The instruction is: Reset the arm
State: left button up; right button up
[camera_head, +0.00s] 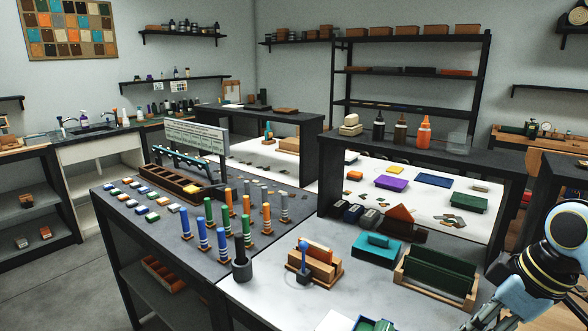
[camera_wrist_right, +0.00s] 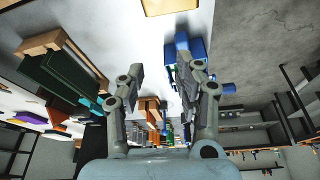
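My right arm (camera_head: 548,254) enters the head view at the lower right corner, beside the white worktop; its gripper end is not clearly seen there. In the right wrist view my right gripper (camera_wrist_right: 163,80) has its two fingers apart, with nothing held between them. That view looks upside down along the worktop. My left gripper is in neither view.
A dark table (camera_head: 120,225) carries several upright stamps. Grey floor (camera_head: 62,278) is open at left.

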jog(key=s+a+r+m+h, duration=0.15)
jog(key=s+m, duration=0.25)
jog(key=s, duration=0.7)
jog(key=s+m+h, duration=0.2)
jog(key=s+m, duration=0.2)
jog(key=s, duration=0.7)
jog(key=s+f+b+x, duration=0.1)
jog(key=s+b+x, duration=0.2)
jog(key=x, duration=0.8)
jog(key=s+b+x, duration=0.3)
jog(key=b+x, duration=0.1)
jog(key=x, duration=0.8)
jog(key=s+f+b+x, duration=0.1)
jog(key=s+b+x, duration=0.15)
jog(key=x, duration=0.85)
pick_arm(q)
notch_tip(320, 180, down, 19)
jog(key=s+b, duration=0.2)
jog(key=b, duration=0.7)
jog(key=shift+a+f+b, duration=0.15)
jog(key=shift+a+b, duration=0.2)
pick_arm(e)
jog(key=s+f+g, duration=0.1)
jog(key=s+f, duration=0.9)
jog(key=f, duration=0.3)
jog(key=s+f, duration=0.9)
jog(key=f, duration=0.4)
jog(key=shift+s+d+f+g, duration=0.35)
jog(key=shift+d+g, duration=0.05)
jog(key=shift+d, duration=0.05)
